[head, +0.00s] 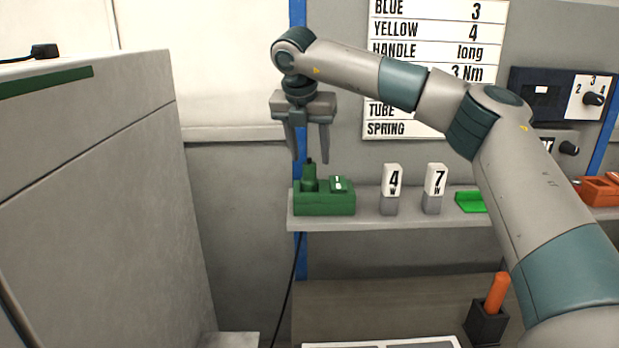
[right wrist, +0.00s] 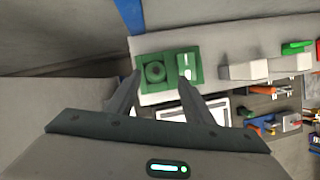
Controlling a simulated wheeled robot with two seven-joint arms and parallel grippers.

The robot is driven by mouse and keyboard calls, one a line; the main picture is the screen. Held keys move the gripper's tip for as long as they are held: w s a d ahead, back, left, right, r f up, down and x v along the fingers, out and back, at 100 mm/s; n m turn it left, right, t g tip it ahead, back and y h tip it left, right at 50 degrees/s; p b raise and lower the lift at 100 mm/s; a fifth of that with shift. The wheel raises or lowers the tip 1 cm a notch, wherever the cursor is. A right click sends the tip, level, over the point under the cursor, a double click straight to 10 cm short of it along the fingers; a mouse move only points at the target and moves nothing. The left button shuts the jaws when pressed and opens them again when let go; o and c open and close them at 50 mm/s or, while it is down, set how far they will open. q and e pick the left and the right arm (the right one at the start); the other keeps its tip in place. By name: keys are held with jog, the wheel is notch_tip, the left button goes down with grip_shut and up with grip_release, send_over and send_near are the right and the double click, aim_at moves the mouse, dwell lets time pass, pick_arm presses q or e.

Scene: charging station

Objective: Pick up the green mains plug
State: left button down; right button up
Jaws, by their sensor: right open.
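The green mains plug (head: 309,176) stands upright in a green holder block (head: 324,205) at the left end of the shelf. In the right wrist view the plug (right wrist: 155,72) shows from above as a round green shape in the holder (right wrist: 169,58). My right gripper (head: 309,160) is open and points down just above the plug, its fingertips on either side of it in the picture. It also shows in the right wrist view (right wrist: 159,80), with nothing between its fingers. My left gripper is not in view.
On the shelf (head: 366,216), two small blocks marked 4 (head: 392,190) and 7 (head: 434,190) stand right of the holder, then a bright green tray (head: 470,202). A large grey cabinet (head: 95,200) stands at the left. An orange-handled tool (head: 496,292) sits lower right.

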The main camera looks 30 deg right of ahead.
aim_at(309, 163)
dwell(0.3)
jog(key=shift+w+d+f+p, duration=0.1)
jog(key=shift+w+f+p, duration=0.45)
jog(key=shift+p, duration=0.4)
jog(key=p+x, duration=0.1)
jog(key=x, duration=0.2)
jog(key=shift+p, duration=0.35)
jog(key=shift+w+f, duration=0.1)
jog(key=shift+f, duration=0.3)
jog(key=c, duration=1.1)
jog(key=shift+c, duration=0.2)
jog(key=shift+r, duration=0.15)
